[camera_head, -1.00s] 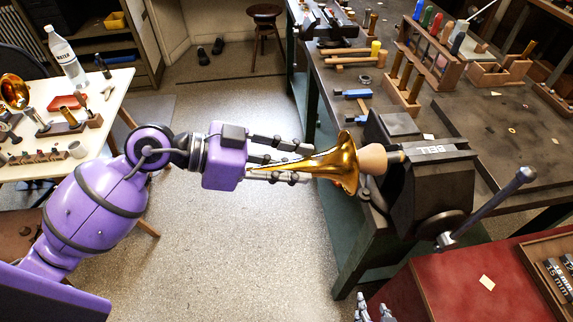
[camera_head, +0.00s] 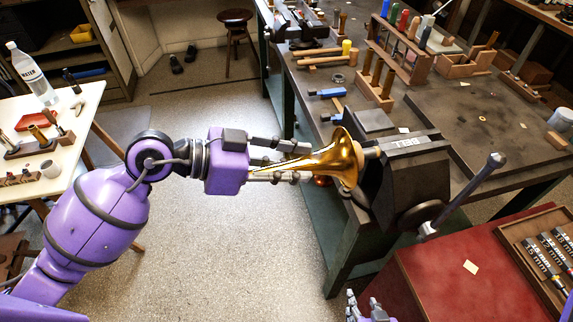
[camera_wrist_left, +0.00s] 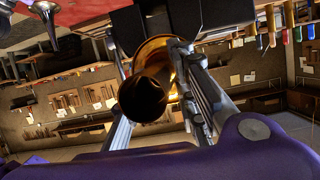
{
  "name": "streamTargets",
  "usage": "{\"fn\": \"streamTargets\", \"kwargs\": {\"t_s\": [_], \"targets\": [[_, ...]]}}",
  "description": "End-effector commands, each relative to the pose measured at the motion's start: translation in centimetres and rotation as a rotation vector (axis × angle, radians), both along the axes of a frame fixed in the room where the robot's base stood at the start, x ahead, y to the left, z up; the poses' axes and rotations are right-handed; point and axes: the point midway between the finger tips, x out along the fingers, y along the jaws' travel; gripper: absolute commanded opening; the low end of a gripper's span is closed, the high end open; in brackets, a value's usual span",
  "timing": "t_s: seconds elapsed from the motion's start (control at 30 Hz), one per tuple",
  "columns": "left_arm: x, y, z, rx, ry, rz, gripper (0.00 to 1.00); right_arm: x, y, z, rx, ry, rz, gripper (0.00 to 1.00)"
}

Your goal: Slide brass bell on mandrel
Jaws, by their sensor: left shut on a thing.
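The brass bell (camera_head: 345,160) lies level, its flared mouth facing right toward the vise (camera_head: 408,175). My left gripper (camera_head: 302,162) is shut on the bell's narrow body, one finger on each side. The pale mandrel (camera_head: 371,153) is clamped in the vise and points left; only a short piece shows between the bell's rim and the jaws. The rest is hidden, apparently inside the bell. In the left wrist view the bell's dark narrow end (camera_wrist_left: 143,97) sits between the fingers. My right gripper (camera_head: 368,309) shows only partly at the bottom edge; its opening is unclear.
The vise's long handle (camera_head: 470,190) sticks up to the right. Blue-handled hammers (camera_head: 328,93) and a wooden tool rack (camera_head: 400,50) are on the dark bench. A red-topped cabinet (camera_head: 440,285) stands in front. A white table (camera_head: 75,125) is at left.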

Motion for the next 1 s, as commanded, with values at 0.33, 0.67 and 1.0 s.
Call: {"fn": "streamTargets", "kwargs": {"t_s": [0.33,0.67,1.0], "targets": [[0.4,-1.4,0.1,-0.002,-0.003,-0.001,0.0,0.0,0.0,0.0,0.0,0.0,0.0,0.4],[0.7,-2.7,0.1,-0.002,-0.003,-0.001,0.0,0.0,0.0,0.0,0.0,0.0,0.0,0.4],[0.9,-3.1,0.1,0.0,-0.002,-0.001,0.47,0.0,0.0,0.0,0.0,0.0,0.0,0.4]]}}
